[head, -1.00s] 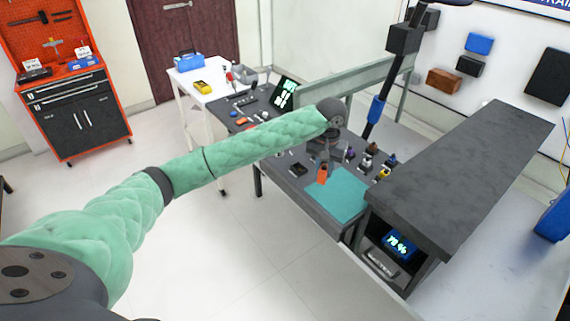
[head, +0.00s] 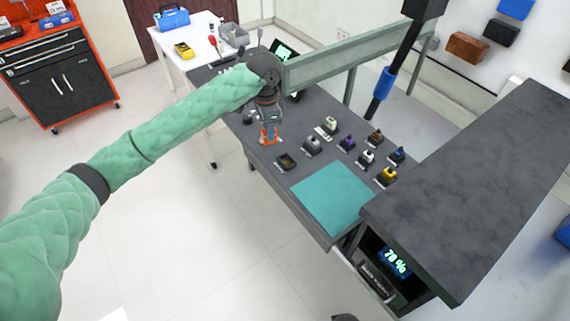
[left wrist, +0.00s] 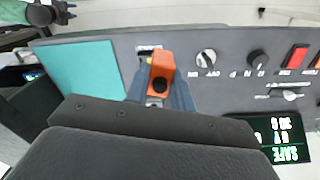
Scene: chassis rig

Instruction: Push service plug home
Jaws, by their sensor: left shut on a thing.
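My left gripper (head: 267,138) is low over the grey bench and shut on the orange service plug (left wrist: 161,66). In the left wrist view its bluish fingers sit on both sides of the plug. The plug is partly hidden by the fingers in the head view. A small dark socket-like block (head: 287,161) sits on the bench beside the gripper, on the side of the teal mat. I cannot tell whether the plug touches a socket below it. What looks like my right gripper (left wrist: 66,13) is small at the upper left of the wrist view; its jaws are unclear.
The bench carries a teal mat (head: 333,199) and several small knobs and connectors, including a yellow one (head: 387,176). A green-grey rail (head: 350,62) runs along the back. A raised dark counter (head: 480,190) stands at the right. A display (left wrist: 283,138) reads SAFE.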

